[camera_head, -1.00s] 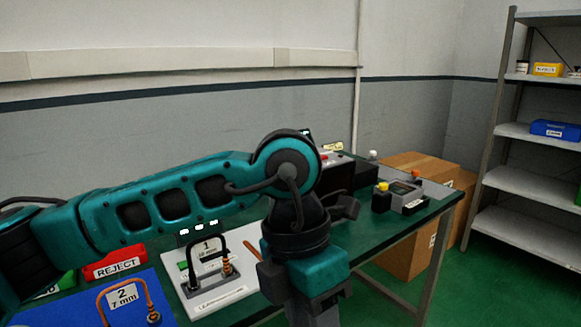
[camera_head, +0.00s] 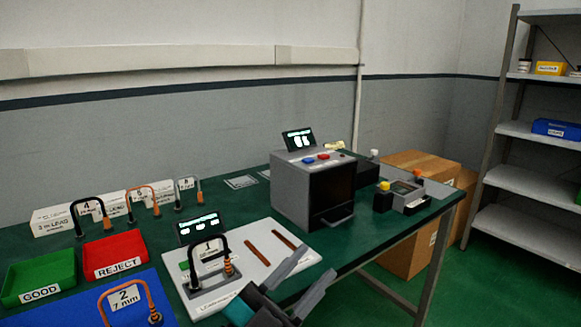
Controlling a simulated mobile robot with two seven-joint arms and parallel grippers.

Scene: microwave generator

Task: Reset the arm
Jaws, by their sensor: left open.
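My left gripper (camera_head: 320,260) shows at the bottom middle of the head view, its two grey fingers apart and pointing up and to the right. It is open and nothing shows between the fingers. The fingers are seen in front of the green table (camera_head: 370,238), by the lower right corner of a white board (camera_head: 262,262). Most of my left arm is below the picture. My right gripper is not in view.
A grey box-shaped device (camera_head: 290,195) with buttons stands behind the fingers. The white board carries lead 1 (camera_head: 224,252) and two brown strips. A green GOOD tray (camera_head: 40,275), red REJECT tray (camera_head: 115,252) and blue mat (camera_head: 80,310) lie left.

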